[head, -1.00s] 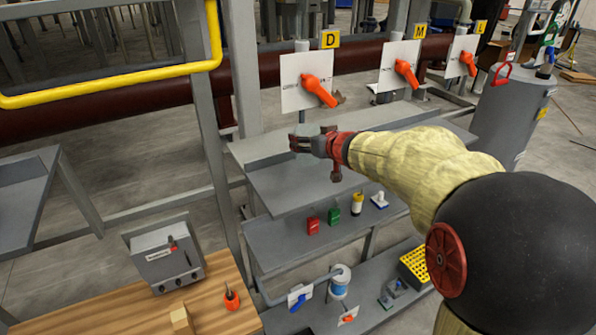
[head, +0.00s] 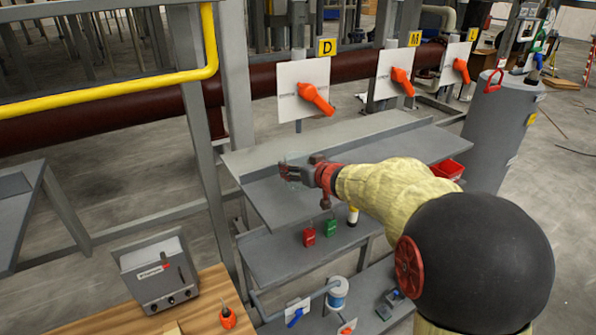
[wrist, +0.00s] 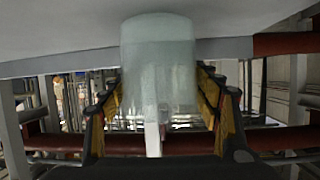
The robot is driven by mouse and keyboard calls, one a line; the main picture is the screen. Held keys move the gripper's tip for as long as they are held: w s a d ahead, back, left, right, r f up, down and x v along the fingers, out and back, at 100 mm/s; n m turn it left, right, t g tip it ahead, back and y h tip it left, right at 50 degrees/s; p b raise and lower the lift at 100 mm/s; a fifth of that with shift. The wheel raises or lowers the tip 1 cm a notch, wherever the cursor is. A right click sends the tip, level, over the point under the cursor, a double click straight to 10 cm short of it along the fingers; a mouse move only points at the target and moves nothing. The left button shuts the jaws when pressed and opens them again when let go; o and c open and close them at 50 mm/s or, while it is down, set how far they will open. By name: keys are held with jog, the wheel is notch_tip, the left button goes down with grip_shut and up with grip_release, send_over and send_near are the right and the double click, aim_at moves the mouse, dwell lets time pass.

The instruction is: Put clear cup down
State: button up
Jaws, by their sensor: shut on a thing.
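The clear cup (head: 293,165) is faint and see-through in the head view, at the fingers of my gripper (head: 298,172). In the wrist view the clear cup (wrist: 158,65) stands out pale between the two yellow-padded fingers of my gripper (wrist: 160,105). The fingers are shut on its sides. In the head view the cup is over the grey upper shelf (head: 280,205), close to its surface. I cannot tell whether its base touches the shelf.
Orange-handled valves (head: 316,98) on white plates stand behind the shelf. A red bin (head: 446,170) sits at the shelf's right. A red item (head: 309,236) and a green item (head: 331,228) are on the shelf below. The upper shelf's front left is clear.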

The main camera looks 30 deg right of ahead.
jog(key=shift+f, duration=0.15)
jog(key=shift+f, duration=0.15)
jog(key=o, duration=1.2)
jog(key=shift+c, duration=0.2)
